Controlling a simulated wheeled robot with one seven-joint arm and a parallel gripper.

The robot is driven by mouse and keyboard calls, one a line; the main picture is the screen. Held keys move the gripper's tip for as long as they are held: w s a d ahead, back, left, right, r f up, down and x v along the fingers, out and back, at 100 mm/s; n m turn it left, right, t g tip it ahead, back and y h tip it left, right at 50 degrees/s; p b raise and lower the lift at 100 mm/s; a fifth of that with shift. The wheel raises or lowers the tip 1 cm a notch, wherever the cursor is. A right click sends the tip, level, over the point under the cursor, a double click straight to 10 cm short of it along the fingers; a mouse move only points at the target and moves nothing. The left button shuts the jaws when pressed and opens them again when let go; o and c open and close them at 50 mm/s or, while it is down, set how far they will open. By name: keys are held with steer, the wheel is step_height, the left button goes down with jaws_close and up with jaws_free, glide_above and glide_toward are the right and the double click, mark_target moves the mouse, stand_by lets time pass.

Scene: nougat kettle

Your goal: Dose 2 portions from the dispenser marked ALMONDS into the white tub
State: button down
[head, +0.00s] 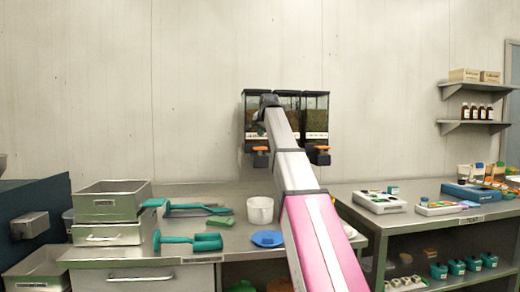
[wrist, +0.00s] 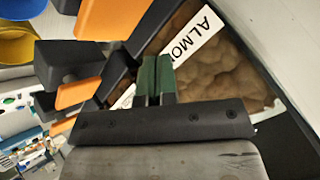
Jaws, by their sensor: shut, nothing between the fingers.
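The ALMONDS dispenser fills the back of the wrist view, with brown contents behind a clear front and a white label (wrist: 190,45) reading "ALMO", the rest hidden. My gripper (wrist: 153,80) has green fingertips together, empty, in front of that dispenser and beside its dark outlet parts. Orange levers (wrist: 112,20) (wrist: 80,93) show to the left. In the head view the wall dispensers (head: 316,112) hang in a row, partly covered by my arm; my fingers are hidden there. The white tub (head: 260,211) stands upright on the bench below them; its contents cannot be seen.
Teal scoops (head: 190,242) and metal bins (head: 108,202) are to the left. A scale (head: 380,201) and trays stand on the right bench. Wall shelves (head: 475,123) hold bottles and boxes.

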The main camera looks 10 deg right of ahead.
steer(key=shift+f, duration=1.55)
steer(key=shift+f, duration=0.1)
stand_by(0.8)
steer(key=shift+f, duration=0.3)
steer(key=shift+f, duration=1)
stand_by(1.2)
steer(key=shift+r, duration=1.4)
steer(key=shift+r, duration=2.55)
